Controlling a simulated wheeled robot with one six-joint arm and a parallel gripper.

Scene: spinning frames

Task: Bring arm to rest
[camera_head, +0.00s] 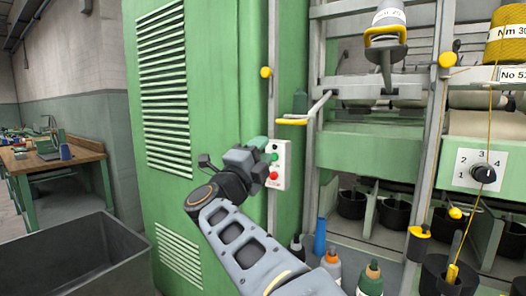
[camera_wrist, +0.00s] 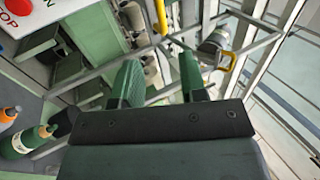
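My arm (camera_head: 240,245) reaches up from the bottom of the head view. My gripper (camera_head: 257,143) is beside a white switch box with a green and a red button (camera_head: 281,165), on the edge of the green machine. I cannot tell whether it touches the box. In the wrist view my gripper (camera_wrist: 160,65) shows two green fingers standing apart with a clear gap between them. Nothing is held between them. The red button of the box (camera_wrist: 18,7) shows at the upper left of the wrist view, off to the side of the fingers.
The green cabinet (camera_head: 215,100) stands behind my arm. The spinning frame (camera_head: 365,152), with bobbins, yarn and a dial (camera_head: 484,174), fills the right. Bottles (camera_head: 370,279) stand below, right of my arm. A dark bin (camera_head: 75,255) and a workbench (camera_head: 60,155) are at left.

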